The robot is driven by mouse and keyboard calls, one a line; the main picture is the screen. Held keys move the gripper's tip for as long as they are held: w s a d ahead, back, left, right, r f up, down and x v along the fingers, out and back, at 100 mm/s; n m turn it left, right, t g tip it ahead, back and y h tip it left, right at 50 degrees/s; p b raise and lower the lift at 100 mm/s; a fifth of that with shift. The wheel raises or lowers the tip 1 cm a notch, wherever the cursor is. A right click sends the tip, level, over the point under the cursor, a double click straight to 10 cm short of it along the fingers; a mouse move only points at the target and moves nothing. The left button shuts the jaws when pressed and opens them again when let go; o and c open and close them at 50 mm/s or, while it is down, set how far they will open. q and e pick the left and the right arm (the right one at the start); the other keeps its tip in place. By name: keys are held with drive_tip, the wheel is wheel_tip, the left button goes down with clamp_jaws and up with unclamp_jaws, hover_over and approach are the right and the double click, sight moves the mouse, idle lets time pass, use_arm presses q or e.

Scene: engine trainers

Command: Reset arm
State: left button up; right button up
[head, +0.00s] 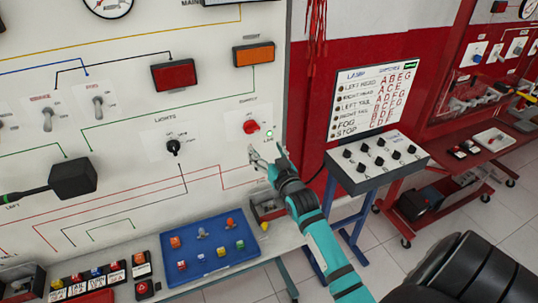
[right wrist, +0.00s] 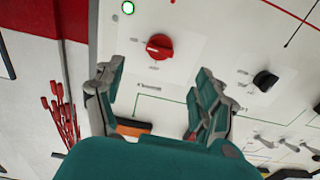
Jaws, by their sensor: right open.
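My right gripper (head: 266,153) is open and empty in front of the white panel (head: 215,100), just below a red rotary knob (head: 251,127). In the right wrist view its two fingers (right wrist: 160,74) stand wide apart, and the red knob (right wrist: 159,47) shows between and beyond their tips, with no visible contact. A small green lamp beside the knob is lit (head: 269,133); it also shows in the right wrist view (right wrist: 128,8). My right arm reaches in from the lower right. My left gripper is not in view.
A black knob (head: 174,147) and toggle switches (head: 98,105) lie left on the panel. A blue tray (head: 210,251) with small coloured parts sits on the ledge below. A stand with a lamp chart (head: 371,100) is right of my arm; a red cart (head: 470,150) is farther right.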

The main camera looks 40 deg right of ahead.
drive_tip(key=shift+v, duration=0.85)
drive_tip(key=shift+f, duration=0.1)
